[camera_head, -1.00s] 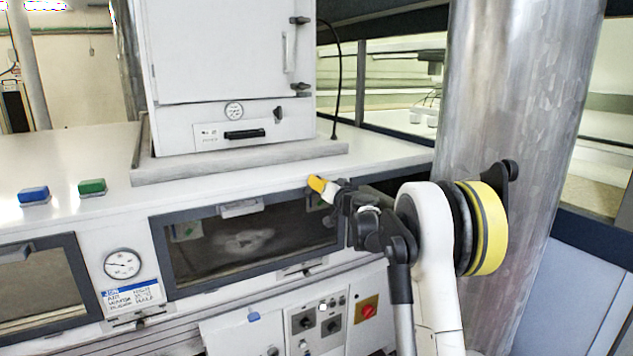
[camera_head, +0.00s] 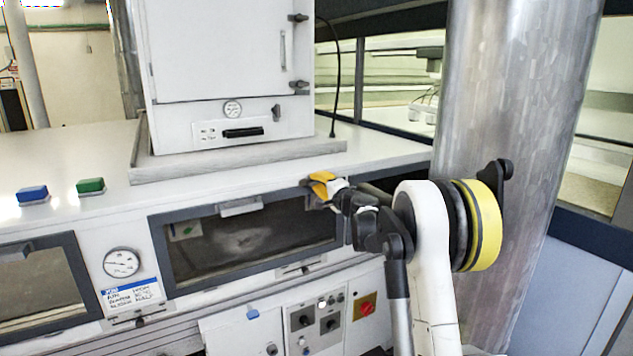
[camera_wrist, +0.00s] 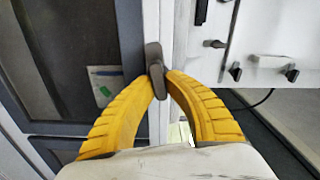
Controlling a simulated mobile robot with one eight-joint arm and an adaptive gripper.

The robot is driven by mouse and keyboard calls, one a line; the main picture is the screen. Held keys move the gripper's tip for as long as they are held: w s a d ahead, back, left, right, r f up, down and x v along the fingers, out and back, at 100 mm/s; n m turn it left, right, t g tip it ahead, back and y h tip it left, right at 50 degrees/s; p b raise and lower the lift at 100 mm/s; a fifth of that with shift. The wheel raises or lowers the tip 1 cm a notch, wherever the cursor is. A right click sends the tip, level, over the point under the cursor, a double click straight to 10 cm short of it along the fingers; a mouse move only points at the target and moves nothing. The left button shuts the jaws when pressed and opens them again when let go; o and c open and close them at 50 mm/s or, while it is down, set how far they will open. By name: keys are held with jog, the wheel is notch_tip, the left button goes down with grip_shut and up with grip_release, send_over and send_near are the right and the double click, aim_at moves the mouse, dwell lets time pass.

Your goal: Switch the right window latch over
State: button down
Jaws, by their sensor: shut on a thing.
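The right window (camera_head: 250,245) is a dark pane in a grey frame on the front of the white machine. In the wrist view its pane (camera_wrist: 65,60) fills the left side. A small grey latch handle (camera_wrist: 154,60) stands at the frame's edge in the wrist view. My gripper (camera_wrist: 160,82) has its two yellow fingers on either side of the latch's lower bar and is shut on it. In the head view my gripper (camera_head: 318,186) is at the window's upper right corner and hides most of the latch.
A white oven cabinet (camera_head: 225,50) stands on the machine top behind my gripper. Blue (camera_head: 32,193) and green (camera_head: 90,185) blocks sit far left. A control panel (camera_head: 318,322) with a red knob is below the window. A metal column (camera_head: 505,100) rises to the right.

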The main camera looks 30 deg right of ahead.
jog(key=shift+f+m, duration=0.1)
jog(key=shift+m, duration=1)
jog(key=c, duration=1.4)
grip_release()
jog(key=s, duration=1.2)
jog(key=shift+d, duration=0.2)
